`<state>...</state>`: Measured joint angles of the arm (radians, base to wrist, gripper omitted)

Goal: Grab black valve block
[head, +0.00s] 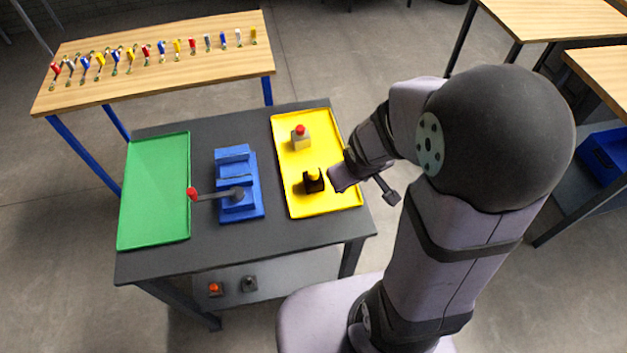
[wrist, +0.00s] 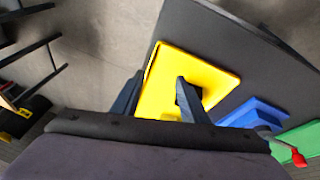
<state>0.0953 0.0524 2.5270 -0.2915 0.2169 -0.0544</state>
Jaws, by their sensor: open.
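In the head view, the end of my arm is just right of the block, and my gripper's fingers cannot be made out clearly. In the wrist view, my gripper (wrist: 158,92) is open, with its two dark fingers apart over the yellow tray and nothing seen between them. Dark shapes at the right finger blend together there, so I cannot tell the block from the finger.
A second block (head: 301,140), grey with a red button, stands at the tray's back. A blue fixture (head: 235,170) with a red-tipped lever sits mid-table. A green tray (head: 155,190) lies left, empty. Two small blocks rest on the lower shelf (head: 285,280).

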